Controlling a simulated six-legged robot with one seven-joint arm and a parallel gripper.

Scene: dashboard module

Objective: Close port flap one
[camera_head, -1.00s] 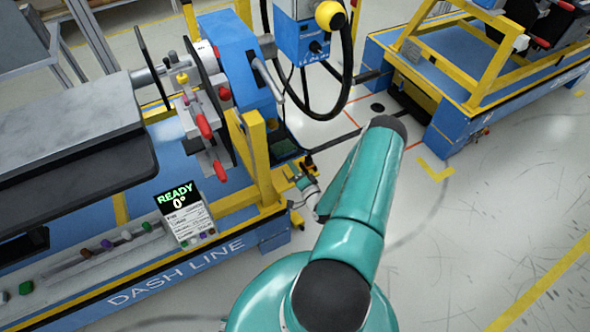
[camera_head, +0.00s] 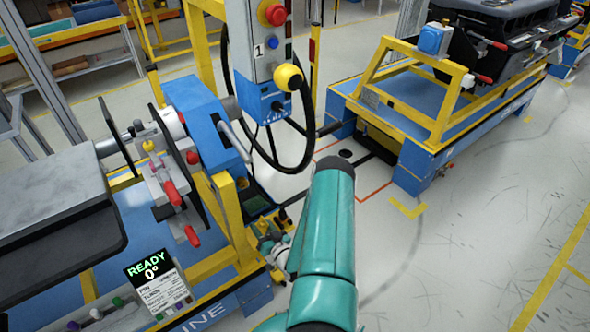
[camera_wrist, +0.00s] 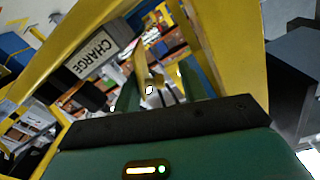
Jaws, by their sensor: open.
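I cannot clearly make out port flap one in either view. A post with a white panel (camera_head: 265,50) marked 1 stands beyond my arm in the head view, with a blue box (camera_head: 267,108) on its lower part. In the wrist view a CHARGE label (camera_wrist: 91,57) shows tilted at upper left, close to a yellow frame. My gripper (camera_wrist: 150,93) is open, with its fingers pointing away from the wrist camera and no held object visible between them. In the head view its fingers are not clear behind the yellow frame and my arm.
The blue dash line station (camera_head: 205,290) with yellow uprights and red-handled clamps (camera_head: 172,193) stands at left. A black cable (camera_head: 306,140) loops from the post. A blue and yellow cart (camera_head: 400,125) stands at right. The floor (camera_head: 465,230) at right is clear.

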